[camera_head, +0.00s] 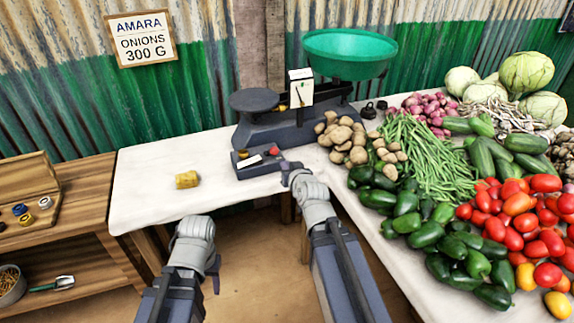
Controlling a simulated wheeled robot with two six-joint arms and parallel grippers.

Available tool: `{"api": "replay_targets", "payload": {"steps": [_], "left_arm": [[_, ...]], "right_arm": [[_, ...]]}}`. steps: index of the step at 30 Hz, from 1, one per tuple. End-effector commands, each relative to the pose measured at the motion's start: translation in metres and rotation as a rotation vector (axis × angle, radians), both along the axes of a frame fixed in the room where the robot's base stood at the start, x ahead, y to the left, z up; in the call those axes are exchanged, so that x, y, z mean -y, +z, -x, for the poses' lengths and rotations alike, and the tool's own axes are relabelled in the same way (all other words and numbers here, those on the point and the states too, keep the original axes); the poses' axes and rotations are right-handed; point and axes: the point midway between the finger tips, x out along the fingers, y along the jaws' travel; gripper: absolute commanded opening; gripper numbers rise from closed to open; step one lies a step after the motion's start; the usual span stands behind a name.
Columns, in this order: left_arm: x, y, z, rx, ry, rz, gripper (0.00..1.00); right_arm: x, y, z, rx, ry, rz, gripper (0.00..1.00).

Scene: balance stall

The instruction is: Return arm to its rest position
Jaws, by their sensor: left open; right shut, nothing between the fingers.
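My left gripper (213,277) is at the end of the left arm, in front of the white table's near edge and low over the floor gap. Its fingers are mostly hidden by the wrist, and it is open. My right gripper (289,172) is at the end of the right arm, close to the front of the balance scale (300,122). It is shut with nothing in it. The scale stands on the table with a dark flat plate (254,100) on the left and a green bowl (349,53) on the right.
A yellow weight (187,180) lies on the white table (150,195), whose left part is otherwise clear. Potatoes (345,136), beans, cucumbers, peppers and tomatoes (520,225) crowd the right side. A wooden shelf (85,190) with a weight box (35,195) stands left.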

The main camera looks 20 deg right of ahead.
Motion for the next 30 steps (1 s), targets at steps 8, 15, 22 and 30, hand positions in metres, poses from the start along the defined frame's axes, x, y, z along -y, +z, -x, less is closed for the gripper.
{"api": "replay_targets", "payload": {"steps": [8,15,22,30], "left_arm": [[0.0,0.0,-0.001,0.0,0.0,0.0,0.5],[0.0,0.0,-0.001,0.0,0.0,0.0,0.5],[0.0,0.0,-0.001,0.0,0.0,0.0,0.5],[0.0,0.0,-0.001,0.0,0.0,0.0,0.5]], "right_arm": [[0.0,0.0,-0.001,0.001,0.0,0.0,0.0],[-0.004,-0.002,-0.001,-0.012,0.009,0.0,0.0],[-0.086,-0.062,0.033,-0.326,0.188,0.035,0.0],[-0.161,-0.13,0.138,-0.86,0.353,0.184,0.0]]}}
